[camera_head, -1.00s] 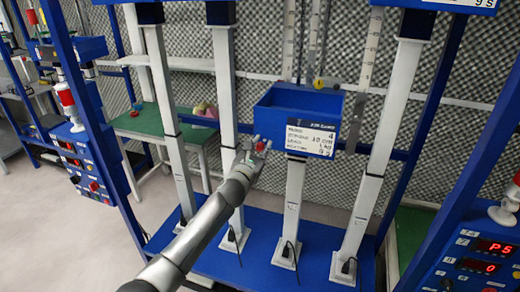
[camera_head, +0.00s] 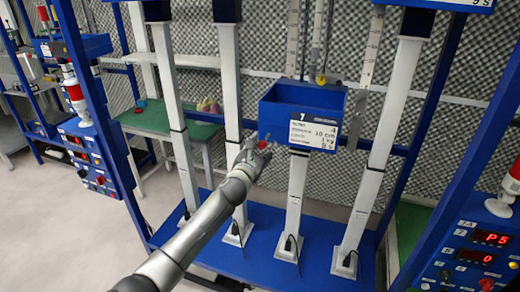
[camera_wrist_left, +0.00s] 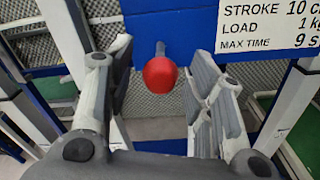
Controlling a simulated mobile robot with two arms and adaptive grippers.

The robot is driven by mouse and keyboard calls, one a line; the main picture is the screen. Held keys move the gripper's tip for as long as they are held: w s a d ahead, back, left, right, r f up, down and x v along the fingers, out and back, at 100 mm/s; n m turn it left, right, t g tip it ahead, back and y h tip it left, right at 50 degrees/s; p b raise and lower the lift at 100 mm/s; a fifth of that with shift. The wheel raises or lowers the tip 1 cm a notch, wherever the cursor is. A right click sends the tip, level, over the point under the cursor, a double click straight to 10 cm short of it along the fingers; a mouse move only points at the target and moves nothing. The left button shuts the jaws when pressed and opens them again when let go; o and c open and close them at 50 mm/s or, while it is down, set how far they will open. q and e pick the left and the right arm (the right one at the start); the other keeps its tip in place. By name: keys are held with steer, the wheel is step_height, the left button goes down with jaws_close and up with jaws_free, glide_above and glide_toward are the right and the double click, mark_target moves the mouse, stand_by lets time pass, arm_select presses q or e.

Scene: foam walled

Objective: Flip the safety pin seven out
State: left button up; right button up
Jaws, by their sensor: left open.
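The safety pin shows as a red ball knob (camera_wrist_left: 160,73) on a short dark stem, at the front of the blue box (camera_head: 283,112) marked 7. In the head view the red knob (camera_head: 262,144) is small, at the box's lower left corner. My left gripper (camera_wrist_left: 160,95) is open, with one finger on each side of the knob in the wrist view. I see gaps between the fingers and the knob. In the head view the left gripper (camera_head: 258,146) is partly hidden by its own wrist. My right gripper is out of view.
A white label (camera_head: 315,134) is on the box front. White columns (camera_head: 296,205) stand on a blue base (camera_head: 255,248). A control panel (camera_head: 478,262) with red displays is at the right. A green table (camera_head: 150,117) is behind at the left.

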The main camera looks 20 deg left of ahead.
arm_select(q)
steer(key=s, duration=1.2)
steer(key=shift+a, duration=0.2)
steer(key=shift+f, duration=0.1)
steer(key=s+a+f+n+g+y+b, duration=0.15)
steer(key=f+n, duration=0.25)
steer(key=f, duration=0.7)
steer(key=s+a+f+n+g+h, duration=0.1)
steer(key=a+f+n+g, duration=0.3)
steer(key=f, duration=0.7)
steer(key=s+f+n+g+b, duration=0.15)
steer(key=s+f+n, duration=0.4)
steer(key=f, duration=0.55)
steer(key=s+f+n+g+b, duration=0.1)
steer(key=s+f+n+g, duration=0.1)
steer(key=s+f+n, duration=0.65)
steer(key=s+d+f+n+g+b, duration=0.1)
steer(key=s+f+n+g, duration=0.1)
steer(key=s+f+n, duration=0.3)
steer(key=s+d+f+n+g+b, duration=0.1)
steer(key=s+f+n, duration=0.4)
steer(key=s+f, duration=0.8)
steer(key=s+d+f+n+g, duration=0.3)
steer(key=s+f, duration=0.6)
steer(key=s, duration=1.4)
steer(key=n+g, duration=0.2)
steer(key=shift+s+f+n+b, duration=0.2)
steer(key=shift+f+n+b, duration=0.1)
steer(key=shift+f+b, duration=0.1)
steer(key=shift+w, duration=0.1)
